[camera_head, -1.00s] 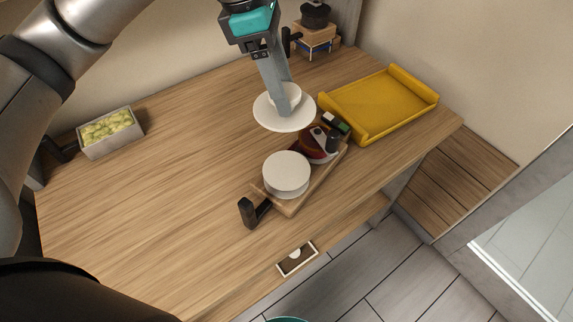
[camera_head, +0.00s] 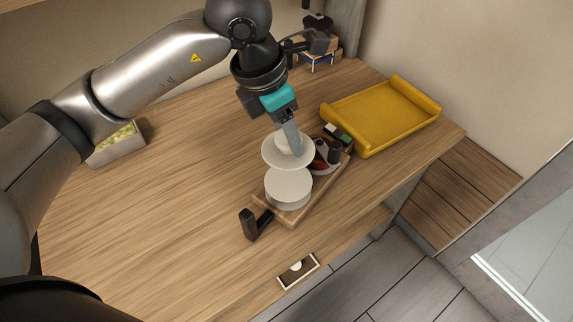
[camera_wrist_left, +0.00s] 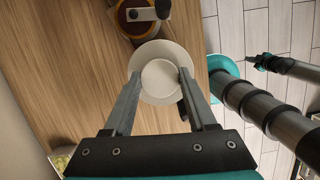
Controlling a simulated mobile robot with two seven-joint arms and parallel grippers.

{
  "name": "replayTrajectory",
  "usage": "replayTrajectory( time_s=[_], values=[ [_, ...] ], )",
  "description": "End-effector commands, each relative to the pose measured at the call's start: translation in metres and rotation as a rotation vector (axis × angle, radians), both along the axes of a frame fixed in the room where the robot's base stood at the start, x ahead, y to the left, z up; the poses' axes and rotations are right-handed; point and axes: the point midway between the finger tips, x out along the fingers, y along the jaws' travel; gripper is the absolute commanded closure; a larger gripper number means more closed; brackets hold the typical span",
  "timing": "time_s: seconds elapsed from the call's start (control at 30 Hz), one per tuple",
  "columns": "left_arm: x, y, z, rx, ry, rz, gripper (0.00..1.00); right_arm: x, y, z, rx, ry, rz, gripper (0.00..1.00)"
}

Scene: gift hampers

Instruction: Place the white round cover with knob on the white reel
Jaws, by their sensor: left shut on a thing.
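The white round cover with knob (camera_head: 274,156) is in my left gripper (camera_head: 296,152), which is shut on its knob. In the left wrist view, the cover (camera_wrist_left: 160,51) shows between the two fingers (camera_wrist_left: 161,75), with the round knob in the middle. The white reel (camera_head: 289,187) stands upright on a wooden board near the table's front edge. The cover is above and just behind the reel in the head view, its lower rim overlapping the reel's far edge. Whether they touch cannot be told. The reel is not clearly visible in the wrist view.
The wooden board (camera_head: 318,196) has a black handle (camera_head: 249,224) and carries dark and red items (camera_head: 322,158) behind the reel. A yellow tray (camera_head: 385,116) lies at right. A grey box (camera_head: 118,149) stands at left, partly behind my arm. The table's left middle is clear.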

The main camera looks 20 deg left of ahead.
Motion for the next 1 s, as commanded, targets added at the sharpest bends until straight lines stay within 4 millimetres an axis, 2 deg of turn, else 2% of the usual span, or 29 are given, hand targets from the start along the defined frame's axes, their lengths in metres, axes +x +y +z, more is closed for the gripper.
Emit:
replayTrajectory(
  time_s=[0.03, 0.1, 0.37, 0.6, 1.0],
  values=[
    [-0.001, 0.001, -0.014, 0.001, 0.004, 0.000, 1.00, 0.000, 0.000, -0.002, 0.000, 0.000, 0.000, 1.00],
    [-0.001, 0.001, -0.027, 0.001, 0.003, 0.001, 1.00, 0.000, 0.000, -0.004, 0.000, 0.000, 0.000, 1.00],
    [0.000, 0.000, -0.048, 0.000, 0.000, -0.001, 1.00, 0.000, 0.000, -0.005, 0.000, 0.001, 0.001, 1.00],
    [0.000, 0.000, -0.082, 0.001, 0.002, 0.000, 1.00, -0.001, 0.000, -0.009, 0.000, 0.001, 0.001, 1.00],
    [0.000, 0.000, -0.089, 0.000, -0.002, -0.002, 1.00, -0.001, 0.000, -0.013, 0.000, 0.001, 0.001, 1.00]
  ],
)
